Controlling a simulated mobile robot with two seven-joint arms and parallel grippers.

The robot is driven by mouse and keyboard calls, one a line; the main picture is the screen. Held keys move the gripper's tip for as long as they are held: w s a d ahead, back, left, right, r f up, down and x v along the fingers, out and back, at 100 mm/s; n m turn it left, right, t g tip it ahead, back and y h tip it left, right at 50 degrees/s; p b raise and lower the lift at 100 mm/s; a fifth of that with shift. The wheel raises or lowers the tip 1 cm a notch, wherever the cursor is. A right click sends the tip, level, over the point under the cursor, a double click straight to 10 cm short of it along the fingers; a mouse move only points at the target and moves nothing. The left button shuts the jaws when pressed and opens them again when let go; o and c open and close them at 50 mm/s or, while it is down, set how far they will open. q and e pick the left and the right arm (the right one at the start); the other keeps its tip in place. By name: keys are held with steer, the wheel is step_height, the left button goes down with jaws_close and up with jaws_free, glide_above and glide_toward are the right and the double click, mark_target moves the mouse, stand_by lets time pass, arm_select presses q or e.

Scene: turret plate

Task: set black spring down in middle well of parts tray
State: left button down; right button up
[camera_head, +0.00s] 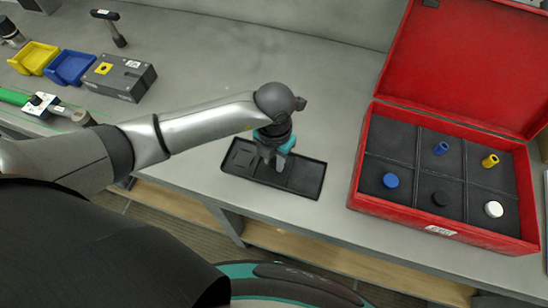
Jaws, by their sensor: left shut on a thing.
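The black parts tray (312,172) lies on the grey bench near its front edge, in the middle of the head view. My left gripper (273,160) points down over the tray's middle part, with its wrist above. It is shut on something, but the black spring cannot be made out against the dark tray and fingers. Whether the held thing touches the well floor cannot be told. The tray's right well looks empty; the left well shows a dark square shape. My right gripper is not in view.
An open red case (445,232) stands to the right, with blue, yellow, black and white parts in compartments. Yellow (34,57) and blue (70,68) bins, a grey block (120,76) and a hammer (110,28) lie at the left. The bench behind the tray is clear.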

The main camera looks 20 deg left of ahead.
arm_select(q)
steer(key=shift+f+b, duration=0.3)
stand_by(0.5)
steer(key=c, duration=0.6)
jaws_free()
step_height(320, 180, up, 15)
steer(key=shift+r, duration=0.15)
steer(key=shift+s, duration=0.1)
stand_by(0.5)
